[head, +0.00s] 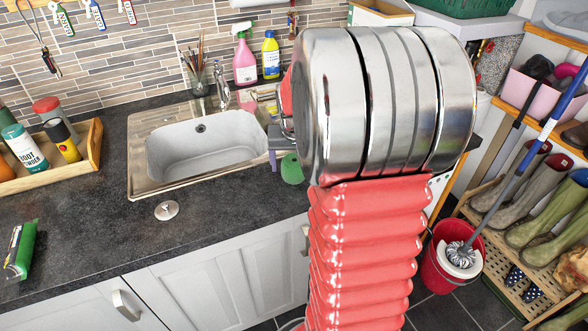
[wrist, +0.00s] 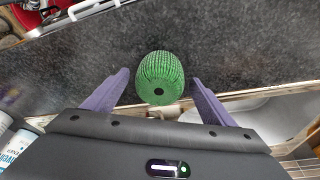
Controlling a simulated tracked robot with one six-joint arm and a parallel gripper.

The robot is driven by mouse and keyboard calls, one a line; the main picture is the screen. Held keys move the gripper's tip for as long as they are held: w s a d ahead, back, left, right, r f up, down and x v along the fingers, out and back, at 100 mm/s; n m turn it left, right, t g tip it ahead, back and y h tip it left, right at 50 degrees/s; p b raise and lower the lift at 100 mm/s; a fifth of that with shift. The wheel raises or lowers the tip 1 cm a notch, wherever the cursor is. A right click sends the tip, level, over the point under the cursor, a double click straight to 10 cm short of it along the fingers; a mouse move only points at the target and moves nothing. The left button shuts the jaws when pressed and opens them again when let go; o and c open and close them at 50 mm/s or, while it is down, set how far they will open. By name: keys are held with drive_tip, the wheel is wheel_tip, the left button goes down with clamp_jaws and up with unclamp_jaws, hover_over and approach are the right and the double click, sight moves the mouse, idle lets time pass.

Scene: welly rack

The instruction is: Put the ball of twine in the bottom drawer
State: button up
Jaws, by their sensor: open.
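The ball of twine (wrist: 160,76) is green and stands on the dark worktop. In the wrist view it sits between the two purple fingers of my gripper (wrist: 160,82), with a gap on each side. My gripper is open and does not grip it. In the head view a part of the green twine (head: 291,169) shows beside a purple finger of my gripper (head: 272,158), right of the sink; my arm hides the rest. I cannot make out the bottom drawer; white unit fronts (head: 215,285) show below the worktop, partly behind my arm.
The sink (head: 205,143) lies just left of the twine. Spray and soap bottles (head: 245,60) stand behind it. A wooden tray (head: 85,160) with bottles and a green packet (head: 20,248) are at left. A red bucket (head: 440,278) and boot rack (head: 500,235) stand at right.

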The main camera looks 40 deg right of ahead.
sight(294, 159)
drive_tip(key=shift+x, duration=1.25)
drive_tip(key=shift+c, duration=0.5)
drive_tip(key=c, duration=1.2)
drive_tip(key=shift+r, duration=5.05)
